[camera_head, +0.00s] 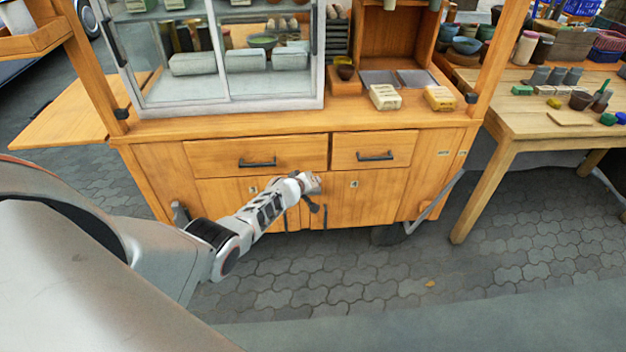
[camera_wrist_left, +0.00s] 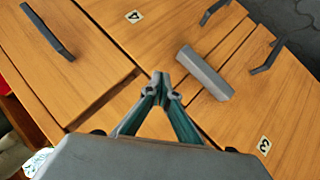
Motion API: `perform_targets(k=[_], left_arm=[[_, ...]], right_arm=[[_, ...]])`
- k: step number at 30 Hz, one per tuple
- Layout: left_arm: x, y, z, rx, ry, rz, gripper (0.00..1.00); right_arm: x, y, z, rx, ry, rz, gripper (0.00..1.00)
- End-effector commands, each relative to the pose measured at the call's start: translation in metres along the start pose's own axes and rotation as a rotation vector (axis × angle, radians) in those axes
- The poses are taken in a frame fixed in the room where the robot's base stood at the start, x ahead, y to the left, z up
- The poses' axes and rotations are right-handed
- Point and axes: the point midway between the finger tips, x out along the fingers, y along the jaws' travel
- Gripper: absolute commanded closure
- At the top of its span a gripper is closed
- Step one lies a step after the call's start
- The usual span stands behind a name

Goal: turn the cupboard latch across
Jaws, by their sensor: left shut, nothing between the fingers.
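The latch (camera_wrist_left: 205,73) is a thick grey bar on the front of the wooden cupboard (camera_head: 300,125). In the left wrist view it lies across the narrow strip between the doors numbered 4 (camera_wrist_left: 150,38) and 3 (camera_wrist_left: 270,115). My left gripper (camera_wrist_left: 160,80) is shut and empty, its fingertips beside the latch with a small visible gap in the picture; I cannot tell the depth. In the head view the left gripper (camera_head: 313,198) is in front of the doors below the drawers, and the latch cannot be made out there. My right gripper is not in view.
Dark door handles (camera_wrist_left: 267,50) stick out beyond the latch. A drawer handle (camera_wrist_left: 47,32) is nearby; another drawer handle (camera_head: 375,156) shows at right. A glass cabinet (camera_head: 225,85) stands on the counter. A wooden table (camera_head: 530,115) with pottery stands right. Paving before the cupboard is clear.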

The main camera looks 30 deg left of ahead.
Motion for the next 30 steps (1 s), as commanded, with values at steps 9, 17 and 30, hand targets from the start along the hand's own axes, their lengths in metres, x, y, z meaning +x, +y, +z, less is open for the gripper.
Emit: perform_targets(k=[9,17,30], left_arm=[[-0.042,0.022,0.002,-0.003,0.0,0.003,1.0],[-0.065,0.032,0.006,-0.002,0.0,0.002,1.0],[-0.079,0.02,0.019,0.058,0.0,-0.005,1.0]], right_arm=[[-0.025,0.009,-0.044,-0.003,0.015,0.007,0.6],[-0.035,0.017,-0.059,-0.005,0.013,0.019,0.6],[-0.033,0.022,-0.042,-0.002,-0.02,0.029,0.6]])
